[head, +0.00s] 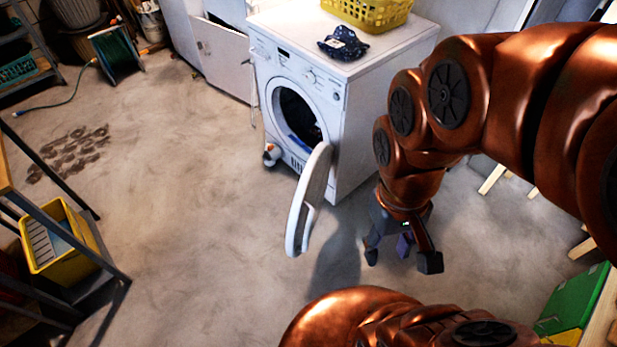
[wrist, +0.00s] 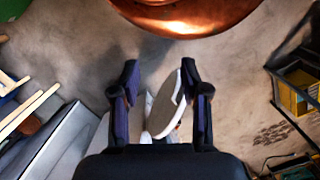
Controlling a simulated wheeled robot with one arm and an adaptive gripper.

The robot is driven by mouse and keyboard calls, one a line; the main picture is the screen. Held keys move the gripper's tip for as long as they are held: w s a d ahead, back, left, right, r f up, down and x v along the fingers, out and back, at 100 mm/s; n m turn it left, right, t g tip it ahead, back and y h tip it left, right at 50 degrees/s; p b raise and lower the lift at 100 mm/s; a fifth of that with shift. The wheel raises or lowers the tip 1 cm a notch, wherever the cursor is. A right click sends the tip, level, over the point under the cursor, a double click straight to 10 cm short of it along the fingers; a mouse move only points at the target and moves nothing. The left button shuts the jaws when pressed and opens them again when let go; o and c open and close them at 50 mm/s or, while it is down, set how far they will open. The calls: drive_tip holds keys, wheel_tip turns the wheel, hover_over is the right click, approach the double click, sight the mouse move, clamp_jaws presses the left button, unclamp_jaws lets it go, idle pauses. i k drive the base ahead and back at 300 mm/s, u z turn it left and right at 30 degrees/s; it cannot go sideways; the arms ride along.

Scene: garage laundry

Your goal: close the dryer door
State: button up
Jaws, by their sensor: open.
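The white dryer (head: 345,120) stands at the back middle with its round opening (head: 297,115) uncovered. Its white round door (head: 311,195) is swung wide open toward me and seen nearly edge-on. Some blue shows inside the drum. My gripper (head: 401,258) is open and empty, pointing down to the right of the door, apart from it in the head view. In the wrist view the door (wrist: 163,112) shows between and beyond the open fingers (wrist: 160,68), close to the right one; contact cannot be told there.
A yellow basket (head: 368,10) and a dark blue cloth item (head: 343,43) lie on the dryer. A small toy-like object (head: 271,154) sits at its front left corner. Shelving with a yellow bin (head: 62,238) stands left. Floor left of the door is free.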

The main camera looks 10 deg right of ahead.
sight(308, 198)
drive_tip(key=i, duration=0.15)
drive_tip(key=z, duration=1.35)
drive_tip(key=k, duration=0.75)
drive_tip(key=u, duration=1.9)
